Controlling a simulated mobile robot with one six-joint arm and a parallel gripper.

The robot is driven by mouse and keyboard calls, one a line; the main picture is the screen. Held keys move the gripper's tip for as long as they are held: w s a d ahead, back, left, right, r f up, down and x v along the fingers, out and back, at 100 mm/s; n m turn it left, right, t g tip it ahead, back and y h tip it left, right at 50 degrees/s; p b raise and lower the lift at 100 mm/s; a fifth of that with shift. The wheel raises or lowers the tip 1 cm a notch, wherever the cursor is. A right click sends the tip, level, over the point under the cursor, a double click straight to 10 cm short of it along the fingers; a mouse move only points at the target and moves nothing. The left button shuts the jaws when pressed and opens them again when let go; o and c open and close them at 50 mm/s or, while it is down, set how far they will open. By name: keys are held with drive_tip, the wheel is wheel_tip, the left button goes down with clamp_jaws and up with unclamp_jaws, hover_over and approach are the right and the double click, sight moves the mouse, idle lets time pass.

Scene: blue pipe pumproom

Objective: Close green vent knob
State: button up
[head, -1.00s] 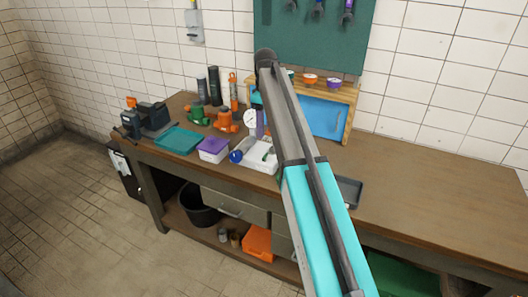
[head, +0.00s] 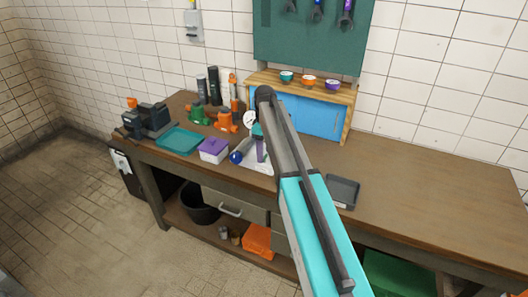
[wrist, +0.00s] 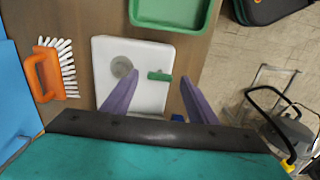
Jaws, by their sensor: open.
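The green knob (wrist: 160,76) is a small bar-shaped handle on a white base (wrist: 140,50) in the wrist view. In the head view my arm hides the knob; part of the white base (head: 258,168) shows there beside a blue knob (head: 237,157). My gripper (wrist: 158,78) is open, with two purple fingers. In the wrist view the knob appears between the fingertips, nearer the left one. Its height gap to the fingers cannot be told. A purple finger also shows above the base in the head view (head: 260,150).
An orange brush (wrist: 50,73) lies left in the wrist view, and a green tray (wrist: 170,12) is at the top. A purple-lidded box (head: 213,149) is close by.

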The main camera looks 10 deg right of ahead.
drive_tip(key=shift+f, duration=0.55)
drive_tip(key=c, duration=1.1)
drive_tip(key=shift+o, duration=0.2)
